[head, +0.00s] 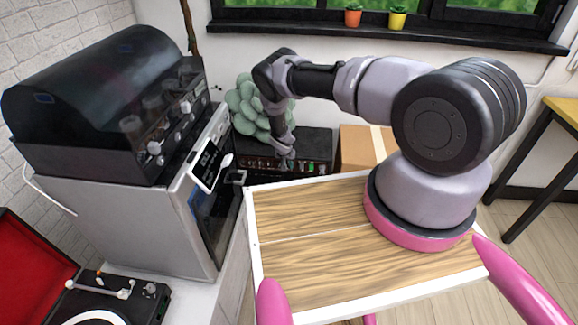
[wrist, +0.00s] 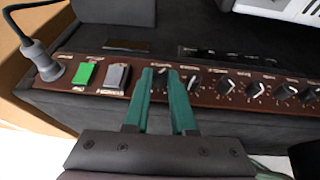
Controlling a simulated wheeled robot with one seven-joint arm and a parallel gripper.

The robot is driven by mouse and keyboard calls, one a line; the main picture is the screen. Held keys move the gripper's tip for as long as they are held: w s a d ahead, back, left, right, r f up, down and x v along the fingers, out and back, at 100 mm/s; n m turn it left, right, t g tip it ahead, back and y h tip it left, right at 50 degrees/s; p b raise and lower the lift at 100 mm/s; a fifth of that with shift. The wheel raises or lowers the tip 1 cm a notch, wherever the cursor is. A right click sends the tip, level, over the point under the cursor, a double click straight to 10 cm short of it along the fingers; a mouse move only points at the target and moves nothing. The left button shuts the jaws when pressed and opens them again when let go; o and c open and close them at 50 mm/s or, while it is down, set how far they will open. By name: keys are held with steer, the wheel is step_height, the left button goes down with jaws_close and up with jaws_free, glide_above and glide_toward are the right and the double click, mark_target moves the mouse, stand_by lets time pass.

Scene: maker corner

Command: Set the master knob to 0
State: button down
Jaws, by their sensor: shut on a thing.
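A black amplifier (head: 315,143) with a dark red-brown control panel (wrist: 60,74) stands past the far edge of the wooden top. My gripper (wrist: 160,72) has its two green fingers on the panel, closed around the knob nearest the switches. The fingers mostly hide this knob, so I cannot read its pointer or label. In the head view my gripper (head: 286,162) reaches down to the panel front. A row of black knobs (wrist: 225,87) continues to the right of the fingers in the wrist view.
A green switch (wrist: 86,74), a grey switch (wrist: 114,76) and a plugged-in cable (wrist: 45,62) lie left of the fingers. A cardboard box (head: 358,150) stands right of the amplifier.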

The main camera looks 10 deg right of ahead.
steer(key=shift+a+h, duration=0.1)
steer(key=shift+h, duration=0.5)
steer(key=c, duration=0.7)
jaws_free()
steer(key=shift+c, duration=0.2)
steer(key=v, duration=1)
steer(key=shift+a+r, duration=0.2)
steer(key=shift+r, duration=0.15)
